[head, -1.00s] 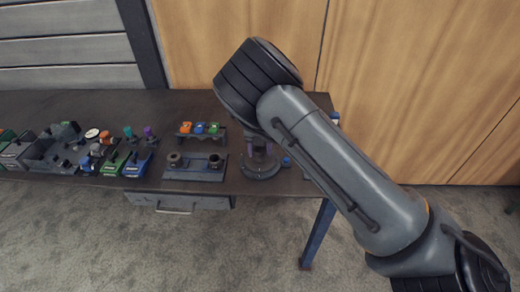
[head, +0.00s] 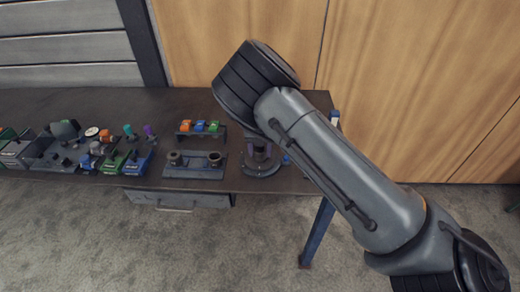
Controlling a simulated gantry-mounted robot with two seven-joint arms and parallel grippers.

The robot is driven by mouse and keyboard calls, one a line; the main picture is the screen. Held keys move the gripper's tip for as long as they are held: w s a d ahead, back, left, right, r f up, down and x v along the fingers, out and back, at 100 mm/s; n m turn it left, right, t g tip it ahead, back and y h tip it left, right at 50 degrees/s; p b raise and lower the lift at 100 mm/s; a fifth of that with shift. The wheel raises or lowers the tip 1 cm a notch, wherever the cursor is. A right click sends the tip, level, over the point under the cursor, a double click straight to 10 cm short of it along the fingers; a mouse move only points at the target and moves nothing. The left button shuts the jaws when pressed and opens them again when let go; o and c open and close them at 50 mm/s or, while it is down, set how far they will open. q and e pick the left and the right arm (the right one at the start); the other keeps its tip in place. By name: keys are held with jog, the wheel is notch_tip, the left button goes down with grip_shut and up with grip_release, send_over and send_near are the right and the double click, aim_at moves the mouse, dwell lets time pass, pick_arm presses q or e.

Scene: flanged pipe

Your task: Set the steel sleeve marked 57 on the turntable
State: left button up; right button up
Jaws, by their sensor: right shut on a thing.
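The turntable (head: 262,171) is a dark round disc near the front edge of the bench. My right gripper (head: 259,156) points down over it and is shut on a small grey piece, taken to be the steel sleeve (head: 260,157). The sleeve sits low between the fingers, close above or touching the disc; I cannot tell which. Its mark is too small to read. My right arm hides the bench to the right of the gripper. My left gripper is not in view.
Left of the turntable is a dark stand (head: 194,172) with two round pieces. Several bins and small parts crowd the bench's left end. The back of the bench (head: 90,103) is clear.

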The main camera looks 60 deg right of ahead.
jog(key=o, duration=1.7)
jog(key=shift+r, duration=0.15)
notch_tip(320, 180, up, 2)
jog(key=shift+r+p, duration=0.15)
jog(key=shift+p, duration=1.05)
notch_tip(320, 180, up, 4)
jog(key=p, duration=0.4)
jog(key=shift+r, duration=0.2)
